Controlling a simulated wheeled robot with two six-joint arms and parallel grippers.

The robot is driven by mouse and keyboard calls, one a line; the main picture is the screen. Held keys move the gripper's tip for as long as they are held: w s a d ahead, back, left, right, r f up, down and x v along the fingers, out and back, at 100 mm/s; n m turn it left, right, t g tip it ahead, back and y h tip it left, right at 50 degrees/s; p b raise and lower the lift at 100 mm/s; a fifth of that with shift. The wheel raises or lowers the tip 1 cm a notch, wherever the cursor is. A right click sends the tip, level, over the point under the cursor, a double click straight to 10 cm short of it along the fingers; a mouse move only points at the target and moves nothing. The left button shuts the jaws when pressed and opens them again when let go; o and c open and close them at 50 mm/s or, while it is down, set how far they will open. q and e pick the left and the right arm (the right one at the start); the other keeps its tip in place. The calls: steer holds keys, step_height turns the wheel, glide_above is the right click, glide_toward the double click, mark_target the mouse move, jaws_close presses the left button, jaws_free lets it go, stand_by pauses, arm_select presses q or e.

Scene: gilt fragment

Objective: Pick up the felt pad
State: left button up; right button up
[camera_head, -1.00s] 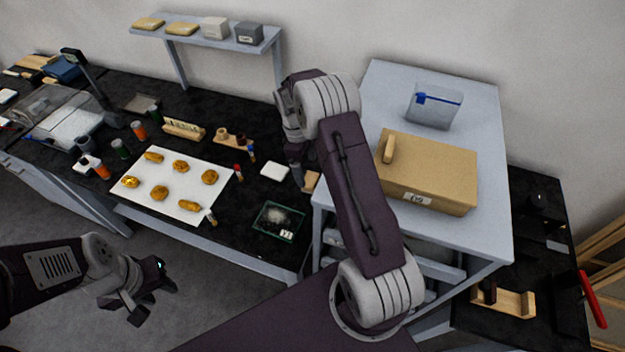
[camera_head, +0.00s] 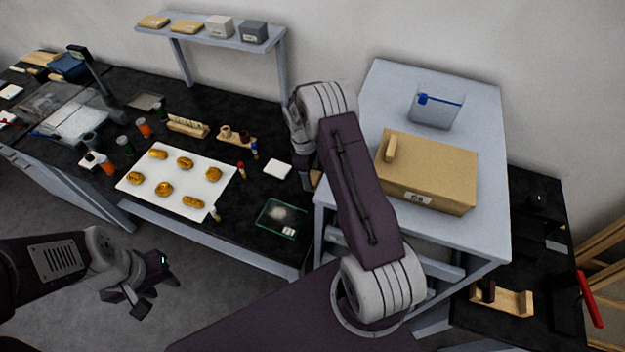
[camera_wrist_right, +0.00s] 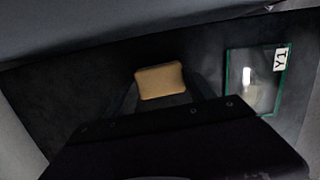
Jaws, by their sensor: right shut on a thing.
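A small tan pad with rounded corners, which I take for the felt pad (camera_wrist_right: 160,81), sits between the fingers of my right gripper (camera_wrist_right: 163,92) in the right wrist view. The gripper is shut on it. In the head view my right arm hides most of the pad, and only a sliver of tan (camera_head: 316,178) shows beside the pale table. I cannot tell how far it is above the black bench. My left gripper (camera_head: 156,286) is open and empty over the floor at the lower left.
A white square (camera_head: 277,168) and a white sheet (camera_head: 208,164) with several gold pieces lie left. A tan box (camera_head: 440,168) stands on the pale table.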

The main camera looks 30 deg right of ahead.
mark_target(312, 177)
step_height(312, 177, up, 10)
steer(key=b, duration=0.1)
stand_by(0.4)
